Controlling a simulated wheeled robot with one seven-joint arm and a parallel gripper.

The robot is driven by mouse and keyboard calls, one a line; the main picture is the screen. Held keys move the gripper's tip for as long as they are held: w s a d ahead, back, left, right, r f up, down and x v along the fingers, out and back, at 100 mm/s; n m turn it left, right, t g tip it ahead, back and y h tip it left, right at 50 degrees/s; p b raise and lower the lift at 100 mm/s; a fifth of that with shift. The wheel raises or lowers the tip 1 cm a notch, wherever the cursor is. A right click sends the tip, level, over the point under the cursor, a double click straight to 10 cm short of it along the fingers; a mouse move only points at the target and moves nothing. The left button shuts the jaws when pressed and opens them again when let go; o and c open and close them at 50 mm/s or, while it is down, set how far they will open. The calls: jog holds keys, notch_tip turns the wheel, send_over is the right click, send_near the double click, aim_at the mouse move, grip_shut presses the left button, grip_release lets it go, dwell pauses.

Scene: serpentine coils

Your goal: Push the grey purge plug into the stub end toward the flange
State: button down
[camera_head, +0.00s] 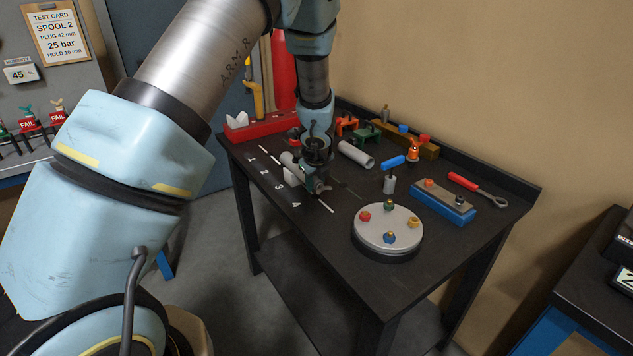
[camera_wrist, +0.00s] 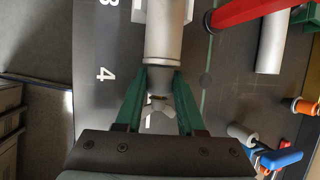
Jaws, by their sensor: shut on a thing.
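In the wrist view a grey tubular stub (camera_wrist: 165,35) lies along the table with its open end toward my gripper. A pale block (camera_wrist: 138,10) supports it, and the block also shows in the head view (camera_head: 291,177). My gripper (camera_wrist: 160,78) is shut, with green fingers either side of the grey purge plug (camera_wrist: 160,78) at the stub end. A brassy piece and a pale wing-shaped piece (camera_wrist: 158,114) show behind the plug, between the fingers. How deep the plug sits is unclear. In the head view my gripper (camera_head: 318,184) hides most of the stub; I cannot make out the flange.
A loose grey pipe (camera_head: 355,155) lies right of my gripper. A round turntable (camera_head: 372,241) with coloured fittings stands near the front. A blue-based block (camera_head: 443,207) and red-handled wrench (camera_head: 478,190) lie right. A red tray (camera_head: 262,129) stands at the back left.

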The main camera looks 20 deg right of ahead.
jog(key=shift+c, duration=2.2)
grip_release()
jog(key=p+v, duration=0.2)
jog(key=v, duration=0.9)
jog(key=a+r+n+g+y+b, duration=0.1)
jog(key=a+r+n+y, duration=0.15)
jog(key=a+n, duration=1.45)
jog(key=s+a+n+g, duration=0.1)
jog(key=s+a+n, duration=0.4)
jog(key=a+n, duration=0.2)
jog(key=s+a+r+n+g+b, duration=0.1)
jog(key=s+a+n, duration=0.4)
jog(key=a+n, duration=0.3)
jog(key=shift+s+a+r+h, duration=0.2)
jog(key=shift+a+r+h, duration=0.2)
jog(key=shift+a, duration=0.55)
